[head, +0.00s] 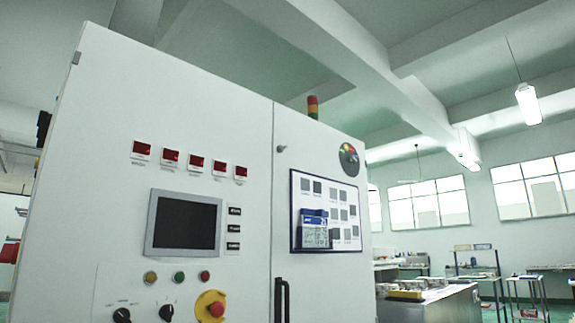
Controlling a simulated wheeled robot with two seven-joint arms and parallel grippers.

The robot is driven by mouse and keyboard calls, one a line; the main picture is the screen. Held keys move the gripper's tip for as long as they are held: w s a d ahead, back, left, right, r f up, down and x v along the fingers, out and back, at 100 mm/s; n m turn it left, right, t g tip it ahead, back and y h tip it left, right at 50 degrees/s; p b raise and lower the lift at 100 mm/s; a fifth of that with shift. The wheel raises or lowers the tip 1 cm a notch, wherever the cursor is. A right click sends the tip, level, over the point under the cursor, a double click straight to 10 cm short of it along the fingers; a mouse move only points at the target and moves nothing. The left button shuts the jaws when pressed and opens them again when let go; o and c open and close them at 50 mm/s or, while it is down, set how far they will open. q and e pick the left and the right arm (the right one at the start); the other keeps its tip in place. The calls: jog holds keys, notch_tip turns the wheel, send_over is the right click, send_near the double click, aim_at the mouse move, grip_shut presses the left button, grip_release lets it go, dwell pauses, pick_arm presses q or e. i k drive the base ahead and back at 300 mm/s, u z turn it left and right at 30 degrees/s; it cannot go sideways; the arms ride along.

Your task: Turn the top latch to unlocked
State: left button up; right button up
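A tall white cabinet (235,120) fills the left and middle of the head view, tilted in the picture. A vertical seam divides its left panel from its right door (300,130). A small grey knob-like part (281,149) sits high on the door beside the seam; it may be the top latch. It is too small to tell which way it is turned. A black vertical handle (282,300) is lower on the door, cut by the bottom edge. Neither of my grippers is in view.
The left panel carries a dark screen (184,224), red displays (190,162), black rotary switches (122,315) and a red emergency button (216,308). A framed board (347,190) is on the door. A signal light (313,107) stands on top. Workbenches (430,300) are at right.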

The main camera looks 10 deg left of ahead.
aim_at(279, 149)
jog(key=z, duration=0.05)
jog(key=i, duration=1.45)
jog(key=u, duration=0.5)
